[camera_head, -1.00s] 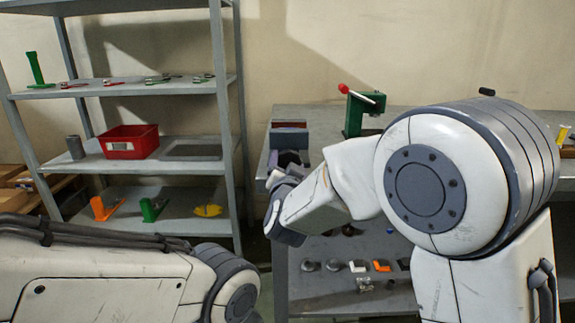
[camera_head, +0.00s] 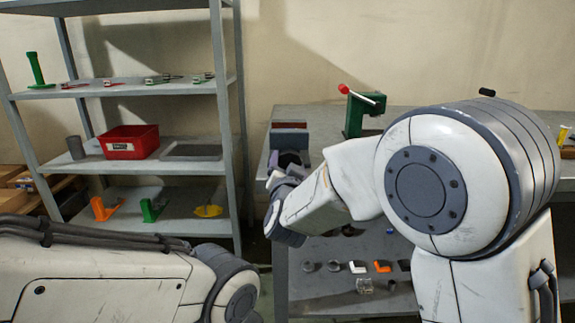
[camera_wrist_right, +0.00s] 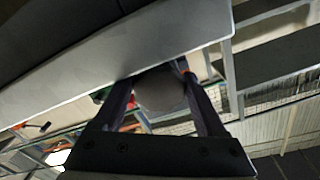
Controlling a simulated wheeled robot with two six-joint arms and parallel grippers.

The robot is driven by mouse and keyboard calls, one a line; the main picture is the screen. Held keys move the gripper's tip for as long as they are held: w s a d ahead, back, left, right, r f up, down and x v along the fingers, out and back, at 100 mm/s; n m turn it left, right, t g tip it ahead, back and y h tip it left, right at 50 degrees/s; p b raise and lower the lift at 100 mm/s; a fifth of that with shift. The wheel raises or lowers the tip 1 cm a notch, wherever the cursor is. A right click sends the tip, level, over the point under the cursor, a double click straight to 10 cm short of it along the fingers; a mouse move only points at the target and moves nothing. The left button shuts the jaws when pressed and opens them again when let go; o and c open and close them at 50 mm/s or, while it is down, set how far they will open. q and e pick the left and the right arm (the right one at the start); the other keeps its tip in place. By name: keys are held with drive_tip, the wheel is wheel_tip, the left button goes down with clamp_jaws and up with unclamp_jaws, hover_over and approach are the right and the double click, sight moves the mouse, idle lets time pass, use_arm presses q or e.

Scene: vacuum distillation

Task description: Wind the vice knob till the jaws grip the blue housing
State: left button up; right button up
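The vice (camera_head: 290,138) stands at the left end of the workbench in the head view, a dark and grey-purple block partly covered by my right wrist. I cannot clearly make out the blue housing. In the right wrist view, a round grey knob (camera_wrist_right: 160,90) sits between the two fingers of my right gripper (camera_wrist_right: 158,88), which is under the bench-edge-like pale slab. The fingers flank it closely on both sides and look shut on it. In the head view, my right gripper is mostly hidden by its own wrist. My left gripper is out of view.
The workbench (camera_head: 318,112) carries a green stand (camera_head: 355,117) with a red-tipped lever. Its lower shelf holds several small parts. A grey shelf rack (camera_head: 188,87) at left holds a red bin (camera_head: 130,142), a green post (camera_head: 37,70) and orange, green and yellow pieces.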

drive_tip(key=shift+r, duration=0.35)
drive_tip(key=shift+s+a+f, duration=0.15)
drive_tip(key=shift+s+f, duration=0.35)
drive_tip(key=shift+s, duration=0.1)
drive_tip(key=shift+s+f, duration=0.25)
drive_tip(key=shift+f, duration=0.15)
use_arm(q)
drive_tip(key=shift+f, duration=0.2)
use_arm(e)
drive_tip(key=s+r, duration=0.1)
drive_tip(key=s, duration=0.9)
drive_tip(key=shift+s, duration=0.2)
drive_tip(key=shift+r, duration=0.1)
